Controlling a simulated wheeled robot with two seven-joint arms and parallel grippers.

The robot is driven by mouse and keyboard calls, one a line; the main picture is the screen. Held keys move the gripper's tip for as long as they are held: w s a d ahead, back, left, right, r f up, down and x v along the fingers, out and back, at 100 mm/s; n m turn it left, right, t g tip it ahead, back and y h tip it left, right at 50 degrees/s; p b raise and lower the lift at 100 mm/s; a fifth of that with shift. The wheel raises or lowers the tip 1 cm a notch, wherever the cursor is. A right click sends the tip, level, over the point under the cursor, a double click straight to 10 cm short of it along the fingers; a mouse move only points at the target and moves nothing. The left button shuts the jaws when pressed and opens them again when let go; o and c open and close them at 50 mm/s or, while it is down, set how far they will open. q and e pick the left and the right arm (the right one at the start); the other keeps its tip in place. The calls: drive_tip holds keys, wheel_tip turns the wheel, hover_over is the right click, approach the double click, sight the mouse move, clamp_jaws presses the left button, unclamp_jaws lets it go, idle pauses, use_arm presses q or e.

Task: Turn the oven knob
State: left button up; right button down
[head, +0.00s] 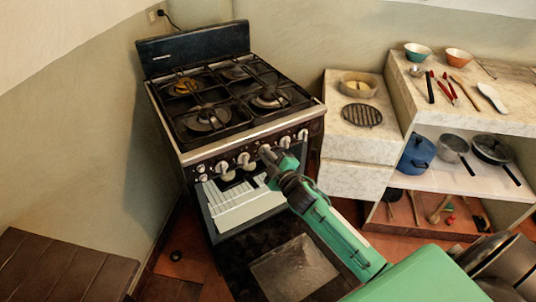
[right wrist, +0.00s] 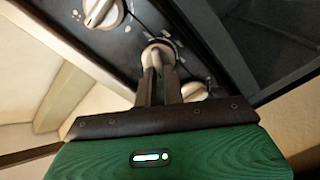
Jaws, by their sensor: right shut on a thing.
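The oven (head: 262,215) stands against the wall under a black gas hob, with a row of white knobs along its front panel. My right gripper (head: 266,152) reaches the panel from the lower right in the head view. In the right wrist view its two dark fingers (right wrist: 158,62) are shut on a round white oven knob (right wrist: 157,50). One more knob (right wrist: 100,12) shows at upper left and another (right wrist: 194,90) sits partly hidden behind the fingers. In the head view the gripper covers most of the held knob. My left gripper is in neither view.
A stone counter (head: 362,142) with a bowl and a round grate stands right of the oven. Shelves (head: 455,180) further right hold pots, bowls and utensils. A dark wooden surface (head: 60,270) is at lower left.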

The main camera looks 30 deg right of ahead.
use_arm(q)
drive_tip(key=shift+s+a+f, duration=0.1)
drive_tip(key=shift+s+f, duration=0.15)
use_arm(e)
drive_tip(key=shift+n, duration=0.4)
drive_tip(key=c, duration=1.5)
unclamp_jaws()
drive_tip(key=shift+s, duration=0.15)
